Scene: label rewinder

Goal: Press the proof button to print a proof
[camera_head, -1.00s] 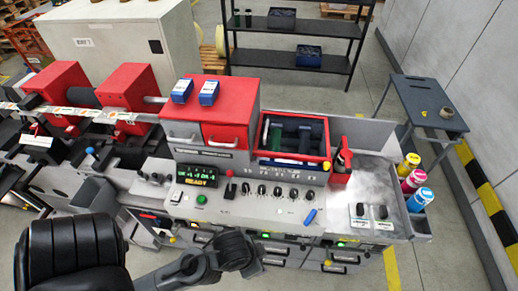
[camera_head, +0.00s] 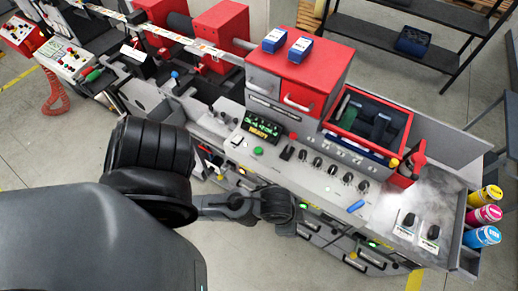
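The control panel (camera_head: 310,185) of the label machine is at the centre. Its display (camera_head: 262,127) is lit and reads READY. A round green button (camera_head: 257,151) is below the display, and a small white-and-black control (camera_head: 236,141) is to its left. I cannot read which button is the proof button. An arm of mine, coming in from the lower left, ends in view at a dark joint in front of the panel's front edge, apart from the green button. No fingers of my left gripper show. My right gripper does not show either.
Several black knobs (camera_head: 332,169) and a red-topped lever (camera_head: 289,146) are on the panel. A blue item (camera_head: 356,206) lies near its front edge. A red-rimmed tray (camera_head: 369,116) stands behind. Coloured bottles (camera_head: 483,237) are at the right. Open floor lies in front.

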